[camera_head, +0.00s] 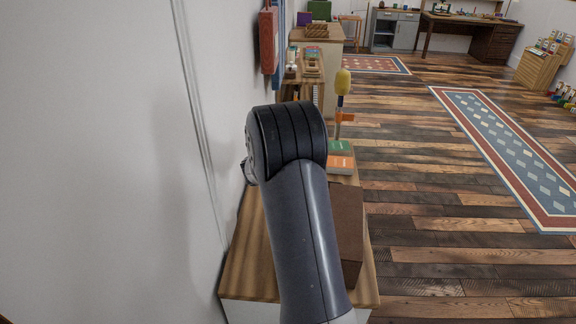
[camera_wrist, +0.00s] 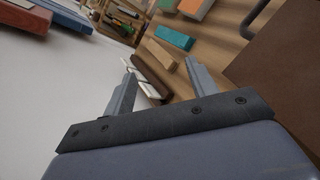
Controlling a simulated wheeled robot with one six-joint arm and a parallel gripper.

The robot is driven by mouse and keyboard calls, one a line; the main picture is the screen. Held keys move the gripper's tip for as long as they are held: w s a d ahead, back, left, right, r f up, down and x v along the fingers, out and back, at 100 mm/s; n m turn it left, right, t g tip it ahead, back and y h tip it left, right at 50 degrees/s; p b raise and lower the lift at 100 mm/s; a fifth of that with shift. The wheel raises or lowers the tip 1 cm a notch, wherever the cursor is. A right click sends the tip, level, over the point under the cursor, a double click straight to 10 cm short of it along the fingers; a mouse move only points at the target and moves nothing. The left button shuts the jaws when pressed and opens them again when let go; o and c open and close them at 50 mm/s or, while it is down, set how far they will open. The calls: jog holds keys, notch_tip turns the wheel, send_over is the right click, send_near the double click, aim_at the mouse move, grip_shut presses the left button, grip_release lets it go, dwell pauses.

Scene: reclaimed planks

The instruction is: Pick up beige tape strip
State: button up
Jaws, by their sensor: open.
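A small beige strip (camera_wrist: 160,54), likely the tape strip, lies on the wooden surface in the wrist view, just beyond my fingertips. It sits between a teal block and a dark brown bar. My gripper (camera_wrist: 160,69) is open and empty, with its two fingers apart and pointing toward these things. I cannot tell how far above the surface the fingertips are. In the head view my arm covers the middle of the wooden top, and the strip and my gripper are hidden there.
The teal block (camera_wrist: 174,38), the dark brown bar (camera_wrist: 151,75) and several white pieces (camera_wrist: 143,86) lie close around the strip. A brown box (camera_head: 347,228) stands at the right of the wooden top (camera_head: 247,268). A white wall (camera_head: 110,160) borders the left. Open floor lies right.

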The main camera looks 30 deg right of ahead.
jog(key=w+d+f+n+t, duration=0.1)
jog(key=w+f+n, duration=0.2)
jog(key=f, duration=0.1)
jog(key=w+d+f+n, duration=0.2)
jog(key=f+n, duration=0.1)
jog(key=f, duration=0.2)
jog(key=w+d+f+n+t+y+b, duration=0.1)
jog(key=w+f+n, duration=0.2)
jog(key=f, duration=0.1)
jog(key=shift+w+d+f+t, duration=0.3)
jog(key=shift+d, duration=0.05)
jog(key=shift+p+x, duration=1.65)
jog(key=shift+x, duration=2.05)
jog(key=shift+d, duration=0.1)
jog(key=shift+c, duration=0.5)
jog(key=c, duration=0.9)
jog(key=shift+c, duration=0.2)
